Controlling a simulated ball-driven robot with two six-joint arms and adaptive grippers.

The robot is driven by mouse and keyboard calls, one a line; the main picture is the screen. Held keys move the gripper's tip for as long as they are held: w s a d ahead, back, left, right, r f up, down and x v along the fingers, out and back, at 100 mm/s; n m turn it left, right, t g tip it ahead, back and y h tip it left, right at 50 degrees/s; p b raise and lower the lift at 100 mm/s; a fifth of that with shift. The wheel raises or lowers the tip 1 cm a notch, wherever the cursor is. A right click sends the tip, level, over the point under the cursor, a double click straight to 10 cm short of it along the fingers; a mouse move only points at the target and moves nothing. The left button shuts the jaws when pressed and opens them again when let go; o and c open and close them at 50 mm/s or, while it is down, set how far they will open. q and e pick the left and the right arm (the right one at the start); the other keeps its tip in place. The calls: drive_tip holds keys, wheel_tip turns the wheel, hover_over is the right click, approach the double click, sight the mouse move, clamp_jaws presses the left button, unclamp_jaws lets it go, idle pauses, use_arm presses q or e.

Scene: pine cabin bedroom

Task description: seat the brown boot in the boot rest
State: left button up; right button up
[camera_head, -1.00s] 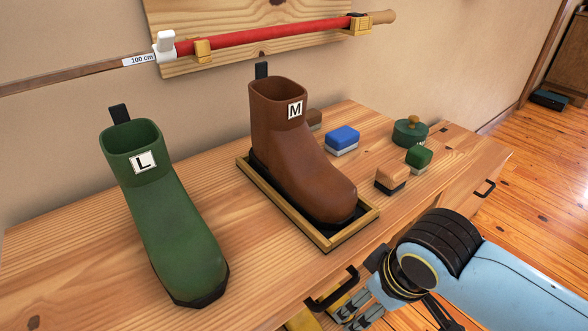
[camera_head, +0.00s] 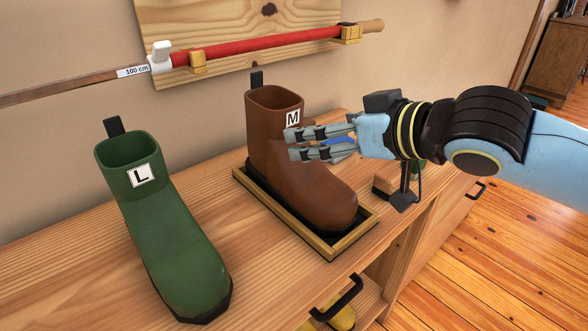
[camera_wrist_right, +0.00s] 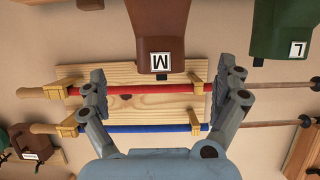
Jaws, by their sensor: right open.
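The brown boot (camera_head: 285,165), marked M, stands upright in the boot rest (camera_head: 330,250), a shallow wooden-rimmed tray with a dark inside on the bench. Its toe points toward the front right. The tray's rim hides part of the sole, so I cannot tell whether it lies fully flat. My right gripper (camera_head: 290,144) is open and empty, its fingers overlapping the boot's right side in the head view. In the right wrist view the brown boot's shaft (camera_wrist_right: 162,30) shows upside down beyond and between the spread fingers (camera_wrist_right: 165,95). My left gripper is not in view.
A green boot (camera_head: 165,220), marked L, stands left of the rest. A red-handled measuring stick (camera_head: 255,45) hangs on the wall board. The right gripper partly hides small blocks (camera_head: 385,187) on the right.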

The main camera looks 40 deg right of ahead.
sight(308, 168)
drive_tip(key=b+x, duration=0.1)
drive_tip(key=x, duration=0.3)
drive_tip(key=shift+w+f, duration=0.15)
drive_tip(key=shift+f, duration=0.05)
drive_tip(key=b+x, duration=0.1)
drive_tip(key=x, duration=0.4)
drive_tip(key=shift+w+f+b, duration=0.3)
drive_tip(key=shift+b, duration=0.1)
drive_tip(key=shift+s, duration=0.1)
drive_tip(key=shift+c, duration=0.3)
drive_tip(key=shift+r, duration=0.1)
drive_tip(key=c, duration=1.5)
